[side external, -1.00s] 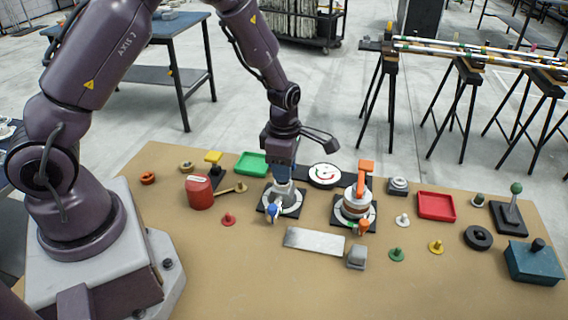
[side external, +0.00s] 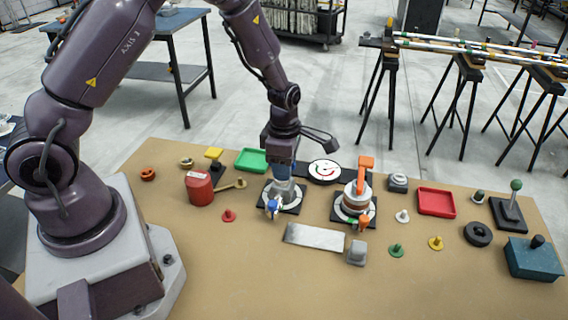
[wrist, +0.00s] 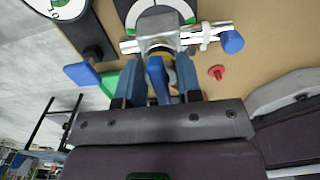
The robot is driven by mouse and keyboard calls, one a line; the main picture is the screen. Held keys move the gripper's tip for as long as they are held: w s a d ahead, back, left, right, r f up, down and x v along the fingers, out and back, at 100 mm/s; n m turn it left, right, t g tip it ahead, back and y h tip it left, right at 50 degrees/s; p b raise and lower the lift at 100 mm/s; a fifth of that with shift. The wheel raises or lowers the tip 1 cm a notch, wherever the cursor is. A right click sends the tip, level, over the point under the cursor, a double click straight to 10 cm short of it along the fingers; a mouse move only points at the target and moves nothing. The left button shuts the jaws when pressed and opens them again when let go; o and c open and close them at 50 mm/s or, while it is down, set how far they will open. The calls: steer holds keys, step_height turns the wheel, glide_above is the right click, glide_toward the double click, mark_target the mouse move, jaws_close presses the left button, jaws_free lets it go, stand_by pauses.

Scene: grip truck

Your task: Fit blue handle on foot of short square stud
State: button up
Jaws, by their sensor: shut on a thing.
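My gripper (wrist: 160,85) is low over the left valve's grey body (wrist: 158,22), with its fingers shut on a blue handle (wrist: 156,78). In the side external view my gripper (side external: 284,172) hides most of the handle. The handle's end meets or nearly meets the top of the grey body; I cannot tell whether it is seated. The short square stud is not clearly visible, probably hidden under the handle. The valve stands on a black base with a white and green dial (side external: 283,198). A cross rod with a blue knob (wrist: 232,42) sticks out from it.
A similar valve with an orange handle (side external: 364,178) stands to the right. A round gauge (side external: 325,171) is behind, a red can (side external: 199,187) to the left. A metal plate (side external: 315,237) and a red peg (side external: 228,216) lie in front. The board's front is mostly free.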

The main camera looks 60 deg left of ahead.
steer(key=shift+f, duration=0.25)
stand_by(0.5)
steer(key=o, duration=1.4)
steer(key=shift+o, duration=0.2)
steer(key=shift+r, duration=3.8)
